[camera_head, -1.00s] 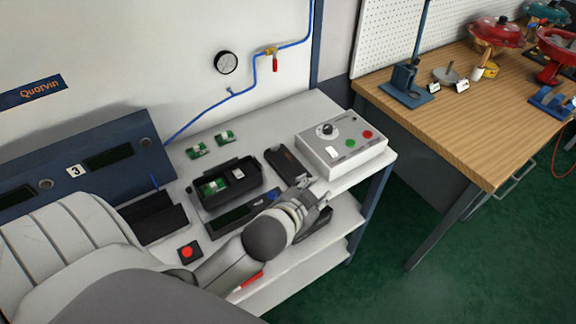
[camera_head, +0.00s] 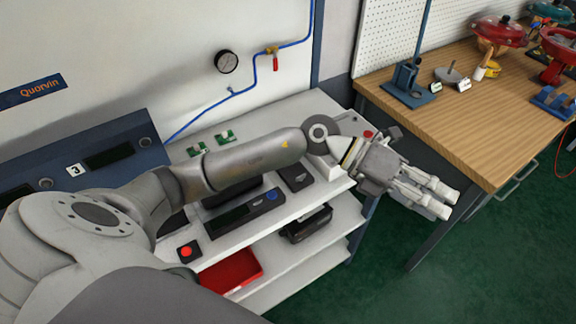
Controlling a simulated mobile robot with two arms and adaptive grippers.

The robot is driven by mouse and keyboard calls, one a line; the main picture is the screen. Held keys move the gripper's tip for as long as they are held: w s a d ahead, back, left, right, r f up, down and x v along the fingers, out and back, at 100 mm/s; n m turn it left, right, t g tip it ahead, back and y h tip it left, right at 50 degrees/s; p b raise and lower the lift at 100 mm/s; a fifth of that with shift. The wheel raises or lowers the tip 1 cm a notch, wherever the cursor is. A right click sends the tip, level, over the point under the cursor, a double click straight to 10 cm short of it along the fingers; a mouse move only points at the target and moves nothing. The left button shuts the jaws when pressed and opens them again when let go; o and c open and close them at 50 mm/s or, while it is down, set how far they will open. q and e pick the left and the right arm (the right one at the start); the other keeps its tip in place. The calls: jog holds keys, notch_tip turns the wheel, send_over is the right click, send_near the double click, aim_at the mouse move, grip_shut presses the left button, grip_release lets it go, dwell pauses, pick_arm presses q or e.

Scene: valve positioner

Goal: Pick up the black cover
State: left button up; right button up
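A flat black cover (camera_head: 295,177) lies on the white bench top, left of the control box, partly hidden by my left arm. A black open housing (camera_head: 225,190) lies to its left, mostly hidden under the arm. Another black part (camera_head: 308,223) rests on the shelf below. My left gripper (camera_head: 440,202) is past the bench's right end, over the gap before the wooden table, apart from the cover. Its two pale fingers point right and down. I see nothing held, but the finger gap is unclear at this angle. My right gripper is out of view.
The grey control box (camera_head: 375,150) is mostly covered by my arm. Two green boards (camera_head: 225,137) lie at the back. A dark display unit (camera_head: 240,213), a red button box (camera_head: 188,250) and a red tray (camera_head: 232,270) are near the front. The wooden table (camera_head: 480,130) is to the right.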

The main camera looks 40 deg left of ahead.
pick_arm(q)
jog(key=w+a+f+m+g+y, duration=0.1)
jog(key=w+a+f+m+y, duration=0.1)
jog(key=a+f+y, duration=0.4)
jog(key=n+y+p, duration=0.1)
jog(key=n+y, duration=0.1)
jog(key=y, duration=0.7)
send_over(301, 175)
jog(key=shift+g, duration=0.3)
jog(key=f, duration=0.6)
jog(key=shift+s+d+f, duration=0.2)
jog(key=shift+s+d, duration=0.05)
jog(key=shift+s, duration=0.05)
jog(key=shift+f, duration=0.3)
jog(key=f+p, duration=0.1)
jog(key=f, duration=0.1)
jog(key=f+p, duration=0.1)
jog(key=f, duration=0.2)
jog(key=shift+w+a+p, duration=0.2)
jog(key=shift+p, duration=0.15)
jog(key=shift+f, duration=0.25)
grip_shut()
jog(key=shift+r, duration=0.1)
